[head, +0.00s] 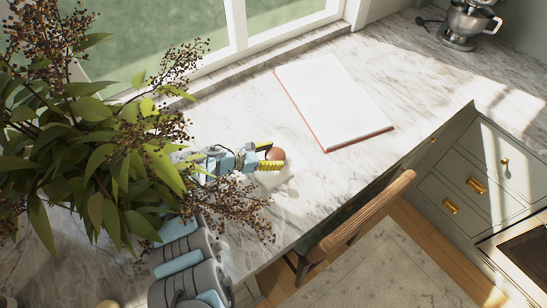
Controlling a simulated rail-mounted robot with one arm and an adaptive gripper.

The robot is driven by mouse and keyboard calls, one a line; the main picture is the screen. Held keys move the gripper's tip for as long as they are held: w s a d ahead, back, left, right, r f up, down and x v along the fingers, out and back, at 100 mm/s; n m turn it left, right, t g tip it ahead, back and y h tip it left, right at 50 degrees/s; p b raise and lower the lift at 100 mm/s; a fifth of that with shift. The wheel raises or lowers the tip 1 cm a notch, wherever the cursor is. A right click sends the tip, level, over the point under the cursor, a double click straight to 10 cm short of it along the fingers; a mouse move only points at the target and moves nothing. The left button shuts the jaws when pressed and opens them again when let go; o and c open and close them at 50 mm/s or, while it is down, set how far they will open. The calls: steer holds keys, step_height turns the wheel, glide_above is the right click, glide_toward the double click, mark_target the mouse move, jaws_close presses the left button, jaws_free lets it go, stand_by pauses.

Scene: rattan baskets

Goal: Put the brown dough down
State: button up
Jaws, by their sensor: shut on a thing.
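The brown dough (277,154) is a small, smooth, round ball, seen in the head view left of centre above the marble counter. My gripper (270,157), with yellow and black fingers, comes in from the left and is shut on it. The dough's right side shows beyond the fingertips. I cannot tell from this one view whether the dough touches the counter or is held above it.
A white board with a red edge (333,97) lies to the upper right on the marble counter (235,110). A leafy plant (100,150) with berry sprigs partly covers my arm. A wooden chair (362,215) is at the counter's front edge.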

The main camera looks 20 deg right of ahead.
mark_target(266, 157)
steer(key=shift+w+f, duration=0.1)
steer(key=shift+f, duration=0.35)
steer(key=shift+f+b, duration=0.45)
steer(key=o, duration=0.7)
steer(key=shift+r, duration=0.1)
steer(key=shift+r+p, duration=0.35)
steer(key=shift+p, duration=0.1)
steer(key=shift+p+v, duration=0.4)
steer(key=shift+v, duration=2.35)
steer(key=shift+r, duration=0.1)
